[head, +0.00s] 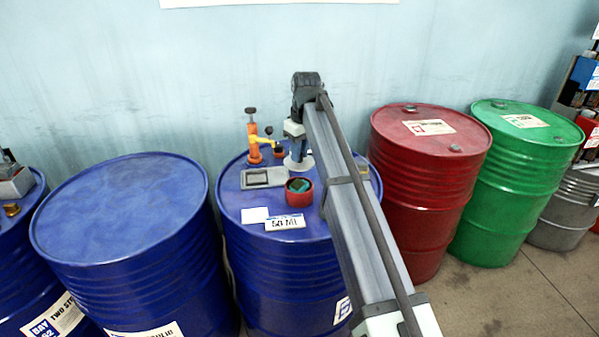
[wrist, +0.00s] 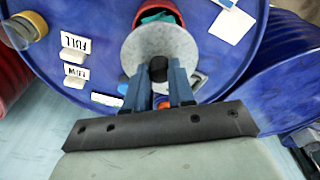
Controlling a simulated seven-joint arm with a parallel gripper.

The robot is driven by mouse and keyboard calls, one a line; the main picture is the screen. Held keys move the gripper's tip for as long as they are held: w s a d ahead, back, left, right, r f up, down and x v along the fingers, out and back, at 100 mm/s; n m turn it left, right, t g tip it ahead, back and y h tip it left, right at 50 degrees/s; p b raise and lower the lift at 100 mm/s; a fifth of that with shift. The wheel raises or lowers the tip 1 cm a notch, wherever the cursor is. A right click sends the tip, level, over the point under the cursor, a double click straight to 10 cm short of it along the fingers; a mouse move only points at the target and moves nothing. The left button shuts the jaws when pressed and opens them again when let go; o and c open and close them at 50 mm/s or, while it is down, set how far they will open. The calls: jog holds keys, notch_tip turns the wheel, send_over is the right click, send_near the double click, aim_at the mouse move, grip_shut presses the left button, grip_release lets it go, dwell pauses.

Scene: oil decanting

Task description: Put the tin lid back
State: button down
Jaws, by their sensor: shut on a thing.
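The tin lid (wrist: 160,45) is a grey round disc with a black knob. My gripper (wrist: 163,80) is shut on the knob in the wrist view. In the head view my gripper (head: 297,148) holds the lid (head: 298,164) over the back part of the middle blue drum, behind the tin. The red tin (head: 299,198) stands open on the drum with something green inside. In the wrist view the lid covers part of the red tin (wrist: 178,14). The gap between lid and tin is hard to judge.
An orange hand pump (head: 254,138) with a yellow spout stands left of the lid. A grey tray (head: 264,184), a white card (head: 255,215) and a "50 ML" sign (head: 286,222) lie around the tin. "FULL" (wrist: 74,43) and "LOW" (wrist: 76,71) signs show in the wrist view.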

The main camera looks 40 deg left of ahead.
aim_at(300, 163)
jog(key=shift+f, duration=3.15)
jog(key=shift+f, duration=0.55)
jog(key=c, duration=1)
grip_release()
jog(key=shift+o, duration=0.2)
jog(key=shift+r, duration=0.1)
jog(key=r, duration=0.4)
jog(key=d+r, duration=0.1)
jog(key=r, duration=0.7)
jog(key=shift+s+d+r, duration=0.15)
jog(key=shift+r, duration=0.25)
